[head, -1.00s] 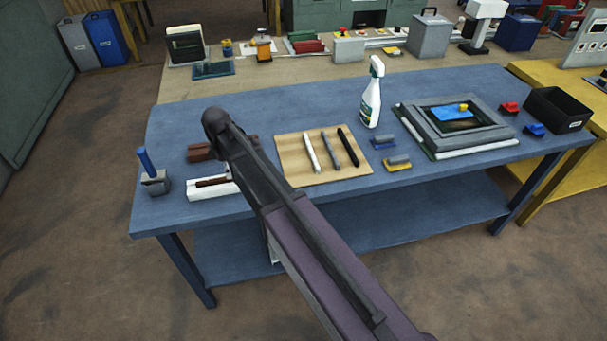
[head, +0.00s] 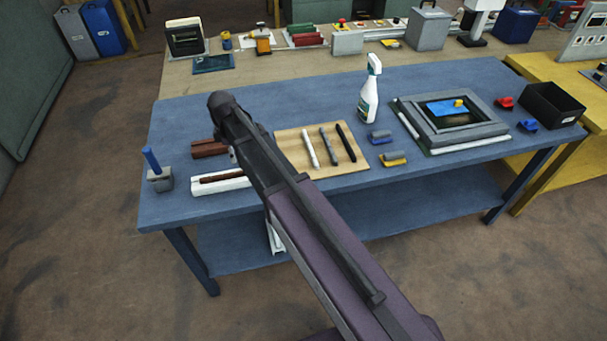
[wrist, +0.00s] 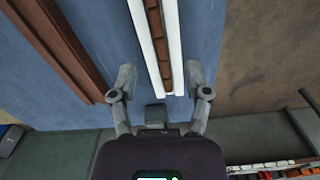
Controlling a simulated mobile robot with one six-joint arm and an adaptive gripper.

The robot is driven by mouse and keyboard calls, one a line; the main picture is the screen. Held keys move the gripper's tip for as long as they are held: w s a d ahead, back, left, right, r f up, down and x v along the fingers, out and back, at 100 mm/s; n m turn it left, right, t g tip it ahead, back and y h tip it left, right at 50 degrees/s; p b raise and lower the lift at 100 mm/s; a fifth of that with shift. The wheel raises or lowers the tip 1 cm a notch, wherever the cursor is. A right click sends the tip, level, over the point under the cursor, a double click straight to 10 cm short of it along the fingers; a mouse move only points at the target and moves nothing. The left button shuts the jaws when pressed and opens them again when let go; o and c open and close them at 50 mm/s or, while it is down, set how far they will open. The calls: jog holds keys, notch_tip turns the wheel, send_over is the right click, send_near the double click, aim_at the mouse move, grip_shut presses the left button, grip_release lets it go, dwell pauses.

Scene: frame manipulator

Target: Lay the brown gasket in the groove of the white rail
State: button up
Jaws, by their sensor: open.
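The white rail (head: 220,186) lies at the near left of the blue table, partly hidden behind my arm. The brown gasket (head: 222,178) is a thin strip lying along it. In the wrist view the gasket (wrist: 158,38) runs between the two white walls of the rail (wrist: 171,30), with dark lines across it. I cannot tell whether it is fully seated along its length. My gripper (wrist: 161,75) is open, its fingers on either side of the rail's end, holding nothing. In the head view the gripper is mostly hidden by my arm.
A brown block (head: 207,148) lies just behind the rail. A grey holder with a blue handle (head: 160,178) stands left of it. A board with several pens (head: 295,150) lies to the right, and a spray bottle (head: 370,95) stands farther right. The table's front edge is close.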

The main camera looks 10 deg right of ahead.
jog(key=s+d+f+m+b, duration=0.2)
jog(key=d+m, duration=0.3)
jog(key=d, duration=0.1)
jog(key=s+d+f+m+b, duration=0.2)
jog(key=s+d+m, duration=0.1)
jog(key=d+m, duration=0.2)
jog(key=s+d+f+m+b, duration=0.2)
jog(key=s+d+m, duration=0.1)
jog(key=d+m, duration=0.2)
jog(key=shift+d+f, duration=0.1)
jog(key=shift+d, duration=1.25)
jog(key=shift+s+d+f+m, duration=0.15)
jog(key=shift+s+d+m, duration=0.05)
jog(key=shift+d+m, duration=0.2)
jog(key=shift+s+d+f+m, duration=0.1)
jog(key=shift+s+d+m, duration=0.1)
jog(key=shift+d+m, duration=0.2)
jog(key=shift+s, duration=0.1)
jog(key=s, duration=0.8)
jog(key=shift+s, duration=0.2)
